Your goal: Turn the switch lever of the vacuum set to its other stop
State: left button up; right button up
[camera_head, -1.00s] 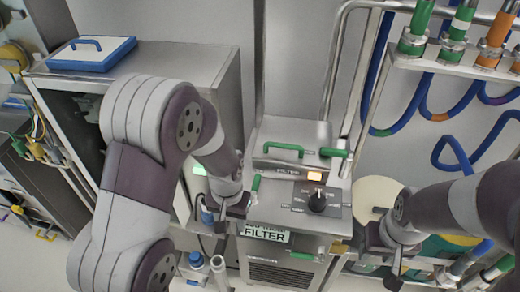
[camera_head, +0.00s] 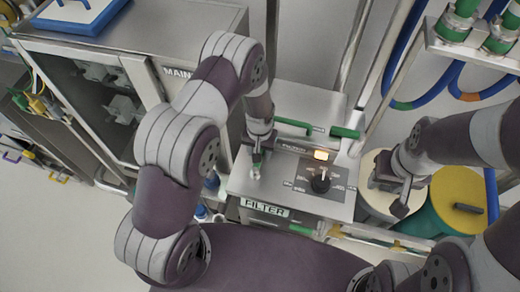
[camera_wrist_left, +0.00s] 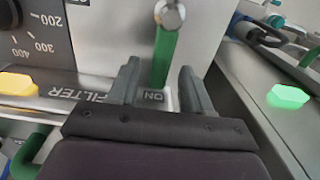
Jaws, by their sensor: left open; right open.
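The vacuum set (camera_head: 242,184) is a grey metal cabinet with a FILTER label, a black dial and an amber light. Its switch lever has a green handle (camera_wrist_left: 164,55) on a silver pivot (camera_wrist_left: 169,15) in the left wrist view. The handle points toward the ON mark (camera_wrist_left: 156,96). My left gripper (camera_wrist_left: 160,88) is open, with one finger on each side of the handle and gaps visible. In the head view my left gripper (camera_head: 257,146) is over the lever, partly covering it. My right gripper (camera_head: 400,192) is open and empty, right of the cabinet.
A green bar handle (camera_head: 295,123) crosses the cabinet top behind the panel. A yellow round lid (camera_head: 458,195) lies at the right, below my right arm. A steel cabinet with a blue tray (camera_head: 84,12) stands at the left. Hoses hang at the upper right.

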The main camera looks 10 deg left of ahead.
pick_arm(q)
jog(key=shift+f, duration=0.55)
jog(key=shift+s+f, duration=0.1)
jog(key=shift+f, duration=0.15)
jog(key=shift+s, duration=0.3)
jog(key=shift+w+f, duration=0.15)
jog(key=shift+w, duration=0.05)
jog(key=shift+c, duration=0.9)
grip_shut()
pick_arm(e)
jog(key=shift+s+r, duration=0.2)
jog(key=shift+r, duration=0.1)
